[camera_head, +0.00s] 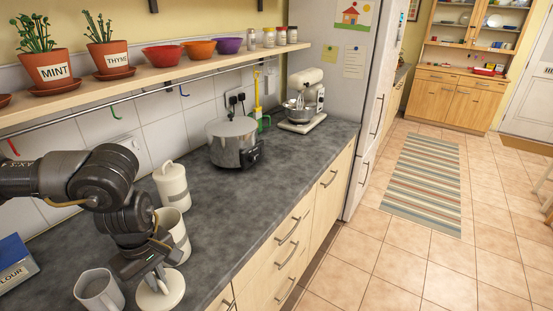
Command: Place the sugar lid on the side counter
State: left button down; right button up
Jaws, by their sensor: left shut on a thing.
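My left gripper (157,268) points down over the near counter and is shut on the sugar lid (165,294), a round cream disc. The lid is low over the counter, close to its front edge; I cannot tell whether it touches the surface. A cream canister (180,236) with no lid in sight stands just behind the gripper, partly hidden by my arm. Another cream canister (172,188) with its lid on stands behind that one. The dark counter (215,217) runs along the wall. My right gripper is not in view.
A grey-white mug (99,291) stands left of the lid. A blue flour box (14,262) lies at the far left. A slow cooker (233,143) and a stand mixer (303,101) stand farther back. Bare counter lies between the canisters and the cooker. A shelf (165,77) hangs above.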

aim_at(235, 184)
jog(key=z, duration=0.4)
jog(key=i, duration=1)
jog(key=z, duration=0.3)
